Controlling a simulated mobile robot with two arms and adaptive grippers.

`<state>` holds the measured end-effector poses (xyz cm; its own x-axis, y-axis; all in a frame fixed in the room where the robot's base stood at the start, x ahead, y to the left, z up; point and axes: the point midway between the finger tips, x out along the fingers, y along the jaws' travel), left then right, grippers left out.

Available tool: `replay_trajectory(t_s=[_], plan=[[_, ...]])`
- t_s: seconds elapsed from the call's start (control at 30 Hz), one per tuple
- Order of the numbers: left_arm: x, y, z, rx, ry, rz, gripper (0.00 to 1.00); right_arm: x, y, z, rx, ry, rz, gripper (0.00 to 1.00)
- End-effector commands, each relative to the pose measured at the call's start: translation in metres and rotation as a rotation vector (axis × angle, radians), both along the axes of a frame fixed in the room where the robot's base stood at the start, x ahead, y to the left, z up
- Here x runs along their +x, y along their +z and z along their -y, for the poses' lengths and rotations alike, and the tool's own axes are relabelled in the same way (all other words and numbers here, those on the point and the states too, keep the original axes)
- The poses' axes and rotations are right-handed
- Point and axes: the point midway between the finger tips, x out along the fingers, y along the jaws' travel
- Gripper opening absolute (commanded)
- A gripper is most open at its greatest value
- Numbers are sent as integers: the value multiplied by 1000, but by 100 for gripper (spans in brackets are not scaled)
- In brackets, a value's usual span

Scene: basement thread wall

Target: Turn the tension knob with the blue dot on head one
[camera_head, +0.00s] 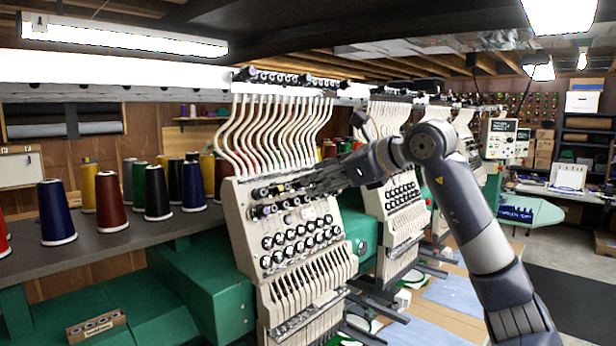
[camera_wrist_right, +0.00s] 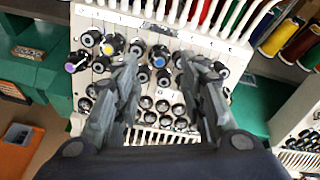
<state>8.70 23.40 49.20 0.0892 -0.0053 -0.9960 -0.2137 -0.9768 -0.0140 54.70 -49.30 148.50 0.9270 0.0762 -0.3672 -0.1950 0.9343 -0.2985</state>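Head one (camera_head: 243,215) is the nearest cream head, with rows of dark round knobs on its face. My right gripper (camera_head: 288,190) reaches in from the right at its upper knob rows. In the right wrist view my right gripper (camera_wrist_right: 160,64) is open, its two fingers apart, with a few knobs showing between the tips. Contact cannot be told. The fingers hide parts of the knob rows. My left gripper is not in view.
Thread cones (camera_head: 111,202) stand on a dark shelf (camera_head: 90,248) at left. White thread tubes (camera_head: 275,130) rise above head one. More heads (camera_head: 395,200) stand behind it to the right, close to my right arm. A dark floor mat (camera_head: 580,285) lies clear at right.

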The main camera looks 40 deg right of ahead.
Motion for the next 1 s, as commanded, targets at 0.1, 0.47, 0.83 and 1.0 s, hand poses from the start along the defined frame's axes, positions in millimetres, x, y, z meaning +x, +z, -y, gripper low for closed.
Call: replay_trajectory(t_s=[0.1,0.47,0.83,1.0], plan=[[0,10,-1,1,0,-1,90,19,-5,-3,1,3,-2,38],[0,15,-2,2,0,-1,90,38,-15,-4,-1,1,1,38],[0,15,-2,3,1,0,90,37,-15,-4,-1,1,1,0],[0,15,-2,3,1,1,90,37,-15,-4,1,0,1,0]])
